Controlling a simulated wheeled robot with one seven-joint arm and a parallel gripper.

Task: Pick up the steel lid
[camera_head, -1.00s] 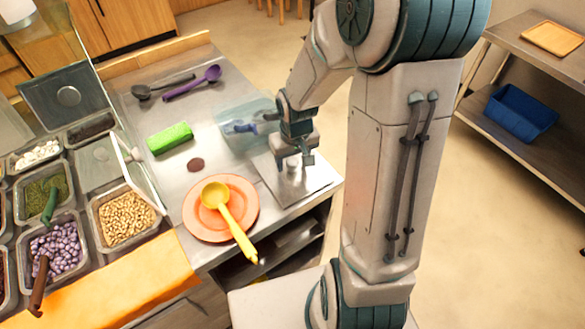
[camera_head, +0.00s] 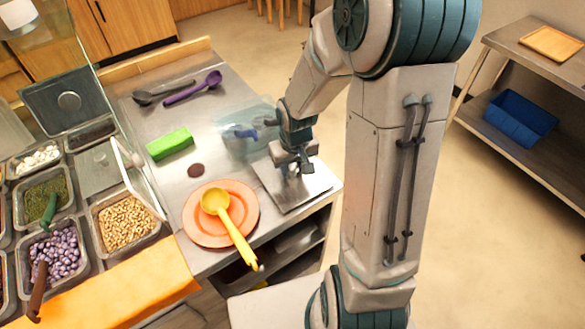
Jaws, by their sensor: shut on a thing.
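The steel lid (camera_head: 312,187) is a flat, square metal plate with a small knob. It is at the right front corner of the steel counter in the head view. My gripper (camera_head: 293,168) points down over the lid's middle and is shut on its knob. The knob is mostly hidden by the fingers. The lid looks level; I cannot tell whether it is clear of the counter.
Left of the lid, an orange plate (camera_head: 191,225) holds a yellow ladle (camera_head: 231,229). Behind are a clear container (camera_head: 232,148), a green block (camera_head: 170,144), a purple spoon (camera_head: 193,88) and a dark spoon (camera_head: 155,95). Topping bins (camera_head: 125,222) line the left.

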